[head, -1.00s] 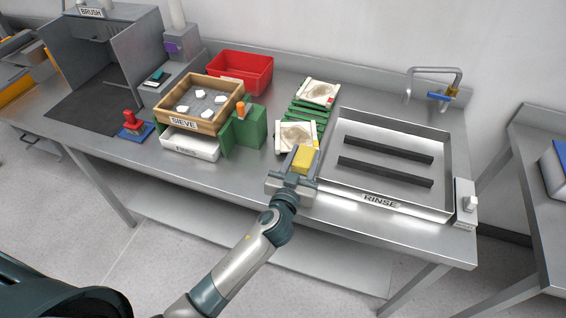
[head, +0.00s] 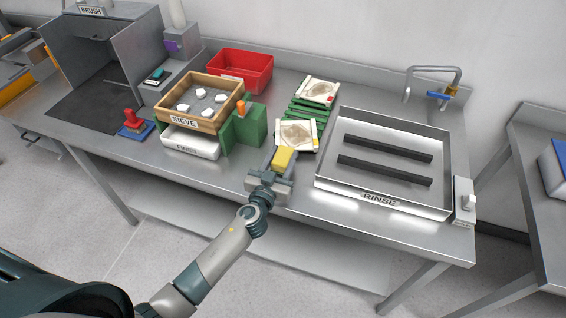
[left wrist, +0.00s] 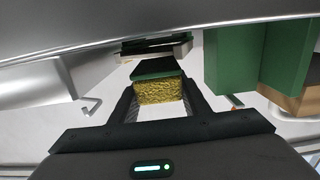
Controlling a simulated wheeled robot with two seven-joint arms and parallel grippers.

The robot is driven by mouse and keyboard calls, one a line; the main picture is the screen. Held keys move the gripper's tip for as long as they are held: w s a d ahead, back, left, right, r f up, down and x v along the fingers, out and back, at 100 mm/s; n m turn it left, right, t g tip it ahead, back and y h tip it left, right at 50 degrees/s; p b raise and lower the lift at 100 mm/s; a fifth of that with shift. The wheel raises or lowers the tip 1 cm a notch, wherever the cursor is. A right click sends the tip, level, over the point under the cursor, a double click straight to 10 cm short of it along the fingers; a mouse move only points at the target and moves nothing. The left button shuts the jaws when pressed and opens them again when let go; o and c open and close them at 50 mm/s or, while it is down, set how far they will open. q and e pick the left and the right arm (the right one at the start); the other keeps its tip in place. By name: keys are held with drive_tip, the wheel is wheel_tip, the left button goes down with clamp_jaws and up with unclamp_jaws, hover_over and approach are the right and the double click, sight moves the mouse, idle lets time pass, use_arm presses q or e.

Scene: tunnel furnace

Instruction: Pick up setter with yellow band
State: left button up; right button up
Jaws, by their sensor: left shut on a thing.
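The setter with the yellow band (head: 295,134) is a pale plate with a brownish patch. It lies on the near end of a green slatted rack (head: 305,112), with a little yellow at its right edge. A second pale setter (head: 318,91) with a red mark lies at the rack's far end. My left gripper (head: 281,164) is just in front of the near setter, shut on a yellow sponge (head: 284,157). The left wrist view shows the sponge (left wrist: 160,92) with a green top layer between the fingers. My right gripper is not in view.
The rinse tray (head: 385,200) with two dark bars stands right of the rack. A green stand (head: 250,126), wooden sieve (head: 163,108) and fines drawer (head: 190,144) are to the left. A red bin (head: 240,70) stands behind. Bare table lies before the drawer.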

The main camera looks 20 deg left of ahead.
sight(283, 163)
use_arm(q)
drive_tip(key=shift+f+b, duration=0.5)
drive_tip(key=shift+f, duration=0.95)
drive_tip(key=shift+f, duration=0.1)
drive_tip(key=shift+f+b, duration=0.15)
drive_tip(key=shift+b, duration=0.2)
drive_tip(key=o, duration=1.1)
